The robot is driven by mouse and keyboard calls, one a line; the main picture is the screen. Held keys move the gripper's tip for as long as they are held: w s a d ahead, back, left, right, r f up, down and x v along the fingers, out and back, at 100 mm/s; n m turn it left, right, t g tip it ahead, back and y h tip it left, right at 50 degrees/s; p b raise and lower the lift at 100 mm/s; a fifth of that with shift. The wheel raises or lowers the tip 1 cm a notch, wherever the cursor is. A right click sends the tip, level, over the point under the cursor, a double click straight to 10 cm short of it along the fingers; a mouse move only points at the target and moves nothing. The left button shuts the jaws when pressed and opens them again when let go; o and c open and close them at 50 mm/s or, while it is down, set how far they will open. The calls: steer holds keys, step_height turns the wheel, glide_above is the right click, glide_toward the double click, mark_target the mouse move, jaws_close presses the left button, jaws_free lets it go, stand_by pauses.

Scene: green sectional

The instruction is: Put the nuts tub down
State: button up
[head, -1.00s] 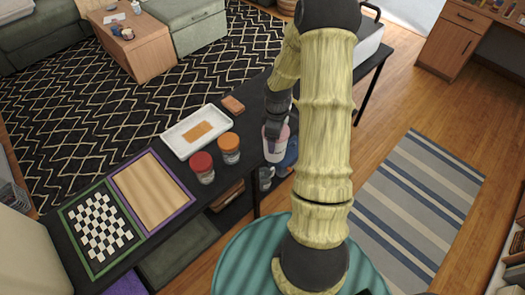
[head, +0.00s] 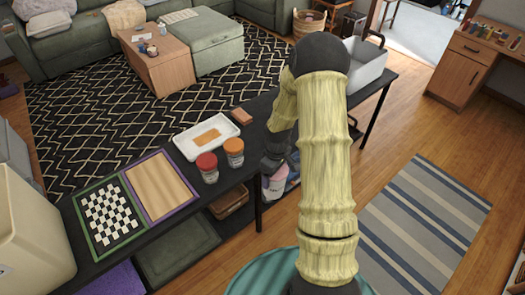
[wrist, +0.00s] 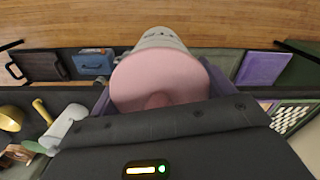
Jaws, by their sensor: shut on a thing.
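The nuts tub, with a pale body and a pink lid, is in my gripper. In the head view the tub (head: 275,184) hangs at the front edge of the black table (head: 248,172), below the tabletop, partly hidden by my gripper (head: 272,162). In the wrist view the pink lid of the tub (wrist: 160,82) fills the middle, with the purple fingers of my gripper (wrist: 160,92) at either side. The gripper is shut on the tub. I cannot tell whether the tub's base touches anything.
On the tabletop stand a red-lidded jar (head: 207,167), an orange-lidded jar (head: 234,152), a white tray (head: 188,144) and a chessboard (head: 108,217). Wooden floor lies in front.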

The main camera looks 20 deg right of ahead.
steer(key=a+f+m, duration=0.6)
steer(key=a, duration=0.2)
steer(key=shift+a+f+m, duration=0.25)
steer(key=shift+a+m, duration=0.15)
steer(key=shift+w, duration=0.15)
